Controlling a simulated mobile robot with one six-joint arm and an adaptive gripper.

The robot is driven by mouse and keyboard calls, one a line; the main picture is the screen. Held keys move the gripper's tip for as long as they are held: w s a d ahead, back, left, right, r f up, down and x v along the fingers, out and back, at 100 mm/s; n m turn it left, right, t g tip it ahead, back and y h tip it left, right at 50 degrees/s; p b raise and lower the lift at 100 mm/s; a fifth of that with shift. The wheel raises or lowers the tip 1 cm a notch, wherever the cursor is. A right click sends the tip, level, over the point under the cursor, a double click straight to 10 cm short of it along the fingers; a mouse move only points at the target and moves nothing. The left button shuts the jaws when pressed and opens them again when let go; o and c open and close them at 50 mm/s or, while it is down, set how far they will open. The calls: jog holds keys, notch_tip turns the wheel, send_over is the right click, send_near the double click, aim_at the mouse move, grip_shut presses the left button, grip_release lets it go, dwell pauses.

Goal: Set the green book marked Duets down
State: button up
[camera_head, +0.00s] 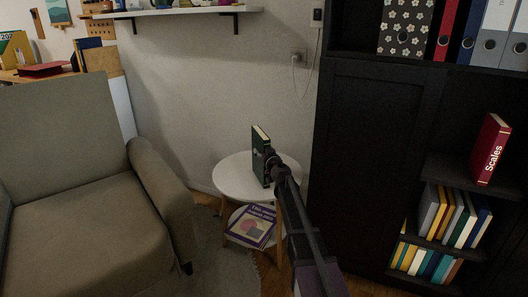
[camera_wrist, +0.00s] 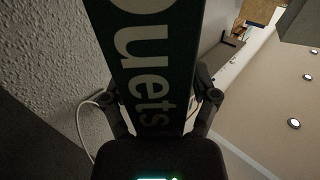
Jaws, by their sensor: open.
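The green book marked Duets (camera_head: 260,154) stands upright on the white round side table (camera_head: 232,181), with its pale page edge showing at the top. In the wrist view the book's dark green cover (camera_wrist: 150,60) fills the middle, with large white letters. My gripper (camera_head: 270,158) reaches the book from the front right and hides part of it. In the wrist view my gripper's two fingers (camera_wrist: 160,100) lie on either side of the book. The gripper is open. Whether the fingertips touch the book is hidden.
A purple book (camera_head: 251,226) lies on the table's lower shelf. A beige armchair (camera_head: 85,220) stands on the left. A dark bookcase (camera_head: 370,150) on the right holds a red Scales book (camera_head: 490,150), binders and several books. A white wall shelf (camera_head: 180,11) hangs above.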

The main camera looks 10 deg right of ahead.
jog(key=shift+r, duration=0.15)
jog(key=s+d, duration=0.2)
jog(key=s, duration=1)
jog(key=shift+a, duration=0.1)
dwell(0.5)
jog(key=s+a+f+n+g+y, duration=0.45)
jog(key=s+a+f+g, duration=0.55)
jog(key=s, duration=0.3)
jog(key=s+d+f+m+g+h, duration=0.3)
jog(key=s+f+g, duration=0.1)
jog(key=s, duration=0.5)
jog(key=s+d+f+m+g+h, duration=0.3)
jog(key=s+f+h, duration=0.1)
jog(key=s, duration=0.6)
jog(key=shift+f+g, duration=0.3)
jog(key=shift+g, duration=0.1)
jog(key=shift+w, duration=0.1)
